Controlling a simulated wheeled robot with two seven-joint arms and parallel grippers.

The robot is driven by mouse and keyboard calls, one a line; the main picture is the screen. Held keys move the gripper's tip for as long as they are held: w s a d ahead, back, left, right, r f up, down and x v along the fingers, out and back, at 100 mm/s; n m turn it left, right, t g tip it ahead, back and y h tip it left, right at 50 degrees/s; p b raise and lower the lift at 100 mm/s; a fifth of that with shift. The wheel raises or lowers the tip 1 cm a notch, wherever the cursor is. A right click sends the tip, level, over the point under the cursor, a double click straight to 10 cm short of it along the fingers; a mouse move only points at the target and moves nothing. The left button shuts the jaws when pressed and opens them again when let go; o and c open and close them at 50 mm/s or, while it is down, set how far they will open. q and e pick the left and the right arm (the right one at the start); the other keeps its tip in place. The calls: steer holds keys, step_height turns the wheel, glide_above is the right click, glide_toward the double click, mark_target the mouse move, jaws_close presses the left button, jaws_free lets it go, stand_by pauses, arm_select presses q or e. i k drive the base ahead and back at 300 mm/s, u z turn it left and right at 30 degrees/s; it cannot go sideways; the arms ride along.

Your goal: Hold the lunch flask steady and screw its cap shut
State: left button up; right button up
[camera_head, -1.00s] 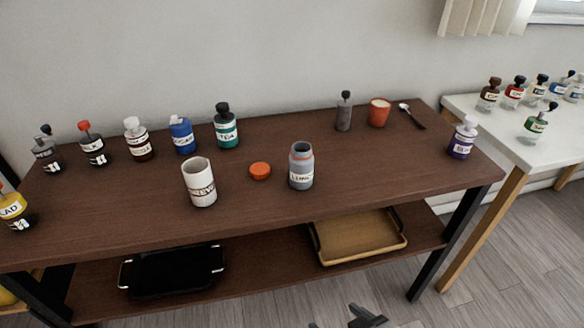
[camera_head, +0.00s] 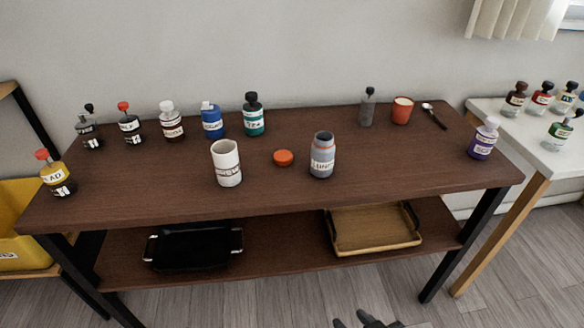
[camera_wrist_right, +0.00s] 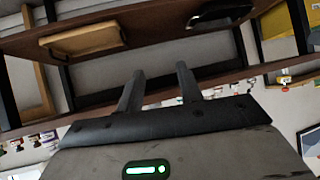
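The lunch flask (camera_head: 322,157) is a grey bottle with a white label and an open top. It stands upright on the brown table. An orange cap (camera_head: 283,158) lies on the table just left of the flask, apart from it. My right gripper (camera_head: 356,319) shows at the bottom edge of the head view, low in front of the table and well away from flask and cap. In the right wrist view its two fingers (camera_wrist_right: 160,88) are apart with nothing between them. My left gripper is in neither view.
A white labelled cup (camera_head: 227,164) stands left of the cap. Several bottles line the table's back left, and a purple bottle (camera_head: 482,140) stands at the right end. A red cup (camera_head: 401,111) is at the back right. The lower shelf holds a black tray (camera_head: 194,248) and a wooden tray (camera_head: 371,230).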

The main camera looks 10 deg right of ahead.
mark_target(323, 146)
steer(key=k, duration=1.15)
steer(key=z, duration=0.55)
steer(key=i, duration=1.4)
steer(key=u, duration=0.8)
steer(key=i, duration=0.25)
steer(key=u, duration=0.35)
